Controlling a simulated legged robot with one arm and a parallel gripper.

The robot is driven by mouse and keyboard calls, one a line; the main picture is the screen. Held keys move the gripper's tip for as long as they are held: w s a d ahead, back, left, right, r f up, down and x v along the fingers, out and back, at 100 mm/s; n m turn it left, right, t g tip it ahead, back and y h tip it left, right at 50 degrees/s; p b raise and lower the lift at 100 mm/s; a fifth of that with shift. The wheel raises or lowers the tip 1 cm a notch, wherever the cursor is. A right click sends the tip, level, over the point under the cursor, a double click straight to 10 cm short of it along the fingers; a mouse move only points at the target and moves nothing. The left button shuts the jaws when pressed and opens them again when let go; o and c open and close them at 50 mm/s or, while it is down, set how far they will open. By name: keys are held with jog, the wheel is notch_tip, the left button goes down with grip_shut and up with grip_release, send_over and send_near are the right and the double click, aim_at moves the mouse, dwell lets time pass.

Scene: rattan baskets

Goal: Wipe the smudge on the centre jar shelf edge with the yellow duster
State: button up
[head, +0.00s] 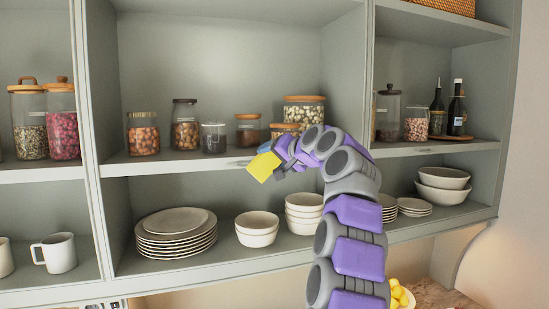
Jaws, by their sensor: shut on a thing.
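The yellow duster (263,167) is held in my gripper (277,151), which is shut on it. The duster is in front of the edge of the centre jar shelf (180,162), near its middle. I cannot tell whether it touches the edge. A small dark smudge (238,162) shows on the shelf edge just left of the duster. Part of the smudge may be hidden behind the duster. My arm reaches up from the bottom right of the view and bends left to the shelf.
Several glass jars (185,124) stand on the centre shelf above the edge. Below are stacked plates (176,234), bowls (257,229) and more bowls (303,213). White mugs (55,253) stand at lower left. Dark bottles (456,108) stand on the right shelf. Upright dividers (90,130) separate the sections.

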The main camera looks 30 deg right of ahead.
jog(key=shift+w+a+f, duration=0.1)
jog(key=shift+w+a, duration=0.1)
jog(key=shift+a, duration=0.3)
jog(key=shift+w+a+f, duration=0.1)
jog(key=shift+w+a, duration=0.05)
jog(key=shift+a, duration=0.3)
jog(key=shift+w+a+r+b, duration=0.15)
jog(key=shift+w+a, duration=0.25)
jog(key=shift+a, duration=1)
jog(key=shift+w+a+f+b, duration=0.15)
jog(key=shift+w+a, duration=0.2)
jog(key=shift+a, duration=1)
jog(key=shift+w+a+r+b, duration=0.15)
jog(key=shift+w+a, duration=0.25)
jog(key=shift+a, duration=1)
jog(key=shift+w+a, duration=0.15)
jog(key=shift+a, duration=0.4)
jog(key=b, duration=0.3)
send_near(227, 163)
jog(key=shift+a+f, duration=0.75)
jog(key=shift+w, duration=0.1)
